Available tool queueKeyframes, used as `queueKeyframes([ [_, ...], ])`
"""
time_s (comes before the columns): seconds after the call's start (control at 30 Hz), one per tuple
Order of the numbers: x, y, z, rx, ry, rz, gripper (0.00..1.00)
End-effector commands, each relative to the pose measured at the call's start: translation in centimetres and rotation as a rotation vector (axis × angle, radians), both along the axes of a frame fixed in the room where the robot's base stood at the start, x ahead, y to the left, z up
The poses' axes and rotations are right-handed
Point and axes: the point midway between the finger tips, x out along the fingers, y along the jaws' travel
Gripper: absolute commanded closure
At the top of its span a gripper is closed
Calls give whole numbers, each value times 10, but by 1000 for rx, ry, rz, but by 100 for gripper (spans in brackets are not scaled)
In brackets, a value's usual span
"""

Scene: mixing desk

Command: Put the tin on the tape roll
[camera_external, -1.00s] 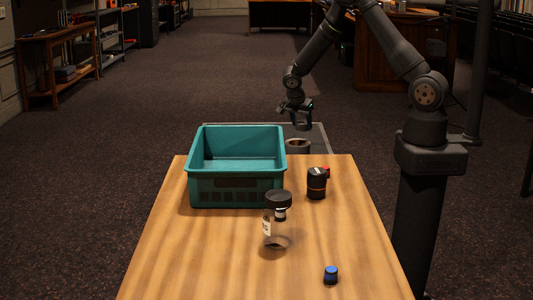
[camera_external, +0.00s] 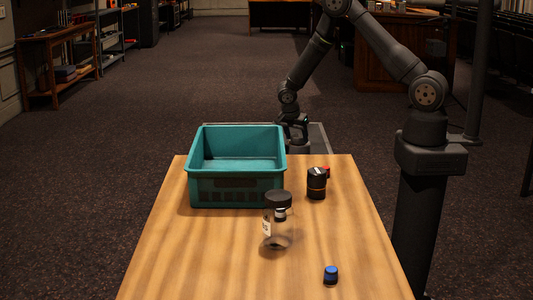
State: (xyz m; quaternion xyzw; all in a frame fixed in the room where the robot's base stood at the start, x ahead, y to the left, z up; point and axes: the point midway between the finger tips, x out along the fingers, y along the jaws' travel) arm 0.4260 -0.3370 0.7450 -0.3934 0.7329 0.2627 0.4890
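My gripper (camera_external: 295,136) is low over the grey surface behind the table's far edge. Its fingers are small, dark and overlapping, so I cannot tell whether they are open or shut. Just below it is a round greyish piece (camera_external: 298,150), which looks like the tape roll, partly hidden by the gripper and the table edge. A small dark round thing, possibly the tin, hung under the gripper earlier. I cannot make it out now against the dark fingers, nor whether it touches the roll.
A teal crate (camera_external: 238,188) stands at the wooden table's (camera_external: 215,255) far left. Right of it are a black cylinder with an orange band (camera_external: 316,185) and a small red thing (camera_external: 326,171). A clear jar with a black lid (camera_external: 277,232) and a blue-topped piece (camera_external: 331,275) stand nearer.

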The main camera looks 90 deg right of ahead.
Motion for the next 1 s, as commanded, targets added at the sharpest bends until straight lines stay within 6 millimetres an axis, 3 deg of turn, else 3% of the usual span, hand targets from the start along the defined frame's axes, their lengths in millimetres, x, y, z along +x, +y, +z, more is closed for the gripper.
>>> queueKeyframes([
  [0.47,2,2,9,-2,-3,0,24],
  [1.0,23,34,102,-2,-3,0,24],
])
